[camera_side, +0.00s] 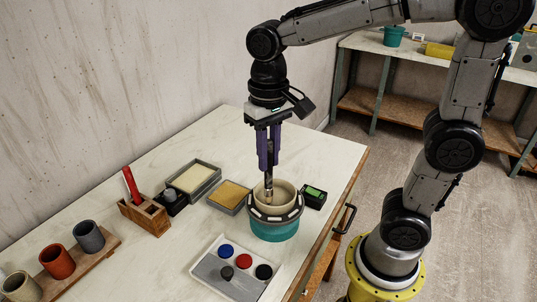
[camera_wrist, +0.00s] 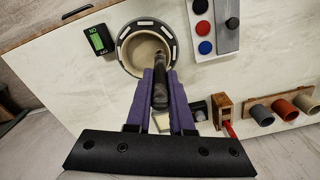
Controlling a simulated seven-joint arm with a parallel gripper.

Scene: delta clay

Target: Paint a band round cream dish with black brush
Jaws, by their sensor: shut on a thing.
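The cream dish (camera_side: 285,199) is a round, open bowl on a teal turntable (camera_side: 274,231) with a dark ring and pale blocks around the dish. It also shows in the wrist view (camera_wrist: 138,58). My gripper (camera_side: 268,166) is above the dish, its purple fingers shut on the black brush (camera_wrist: 160,92). The brush points down, and its brownish tip (camera_side: 268,196) overlaps the dish in the side view. I cannot tell whether it touches the wall. No painted band shows on the visible part of the dish.
A small black box with a green screen (camera_side: 314,193) stands right of the turntable. A pale tray (camera_side: 222,281) with blue, red and black paint lies in front. Left are a yellow-filled tray (camera_side: 230,196), a wooden holder (camera_side: 145,215) with a red-handled tool, and three cups on a board.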

